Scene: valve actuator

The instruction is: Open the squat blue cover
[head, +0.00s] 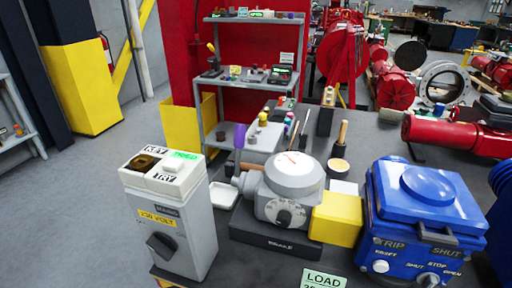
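The squat blue cover (392,184) is the wide lid of a blue box-shaped unit (385,243) at the right front of the bench. It has a low round dome (428,183) on top and appears to lie closed on the body. A dark grey handle or latch (438,235) sits at its front edge. Below it, the front face carries a white knob (381,266), a second knob (429,281) at the bottom picture edge, and labels including TRIP, SHUT, STOP and OPEN. Neither of my grippers is in view.
Left of the blue unit stand a yellow block (336,219), a grey dial housing (291,185) and a tall grey switch box (172,222). A ribbed blue thing (501,205) is cut off at the right edge. A red cylinder (455,134) lies behind. Floor at left is clear.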

